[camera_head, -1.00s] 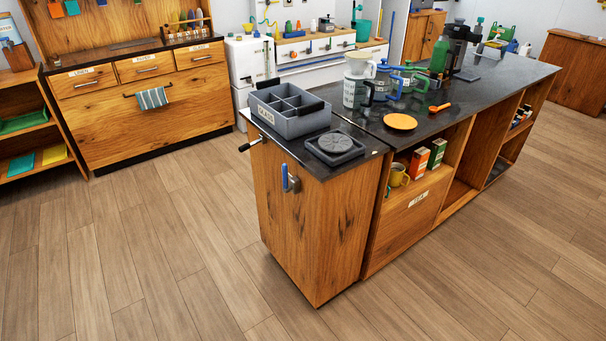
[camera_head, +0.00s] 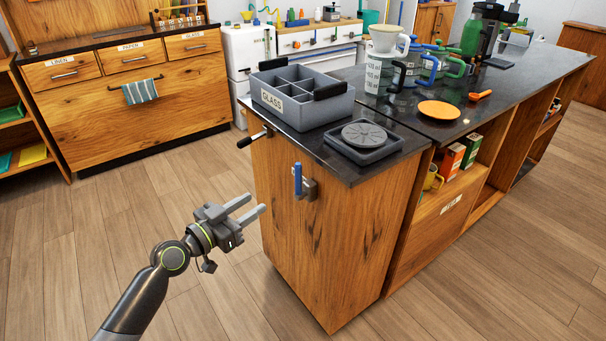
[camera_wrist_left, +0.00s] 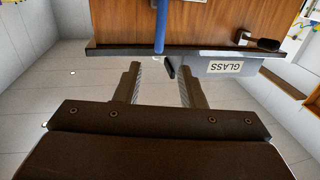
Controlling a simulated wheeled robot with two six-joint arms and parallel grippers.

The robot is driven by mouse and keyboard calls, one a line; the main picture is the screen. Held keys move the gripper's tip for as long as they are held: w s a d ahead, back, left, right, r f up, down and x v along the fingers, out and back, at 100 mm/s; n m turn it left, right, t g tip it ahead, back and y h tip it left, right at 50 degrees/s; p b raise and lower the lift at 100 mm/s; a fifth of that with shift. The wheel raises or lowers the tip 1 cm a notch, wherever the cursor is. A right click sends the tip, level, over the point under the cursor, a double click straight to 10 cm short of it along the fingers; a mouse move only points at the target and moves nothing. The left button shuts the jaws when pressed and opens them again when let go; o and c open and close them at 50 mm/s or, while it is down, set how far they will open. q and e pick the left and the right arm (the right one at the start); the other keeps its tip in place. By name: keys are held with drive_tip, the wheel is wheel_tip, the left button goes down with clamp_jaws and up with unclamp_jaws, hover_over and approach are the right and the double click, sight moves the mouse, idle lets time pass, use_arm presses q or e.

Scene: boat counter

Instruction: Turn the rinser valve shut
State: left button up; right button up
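The rinser valve has a blue lever (camera_head: 298,180), upright, on a grey metal body (camera_head: 310,188) on the wooden end panel of the counter. The round grey rinser (camera_head: 364,134) sits on the counter top above it. My left gripper (camera_head: 250,208) is open and empty, left of the valve and a little lower, apart from it. In the left wrist view the counter appears upside down; the blue lever (camera_wrist_left: 161,25) shows beyond the two open fingers (camera_wrist_left: 160,70), roughly in line with the gap between them. My right gripper is not in view.
A grey bin labelled GLASS (camera_head: 298,100) stands on the counter corner. A black-handled crank (camera_head: 252,138) juts from the panel's left edge, above my left gripper. An orange plate (camera_head: 438,110) and jugs stand farther back. The wooden floor (camera_head: 150,235) left of the counter is clear.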

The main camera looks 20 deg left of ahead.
sight(296, 176)
use_arm(q)
drive_tip(key=p+x, duration=0.1)
drive_tip(key=x, duration=1.5)
drive_tip(key=shift+w+p, duration=0.15)
drive_tip(key=shift+p, duration=0.2)
drive_tip(key=shift+c, duration=0.3)
clamp_jaws()
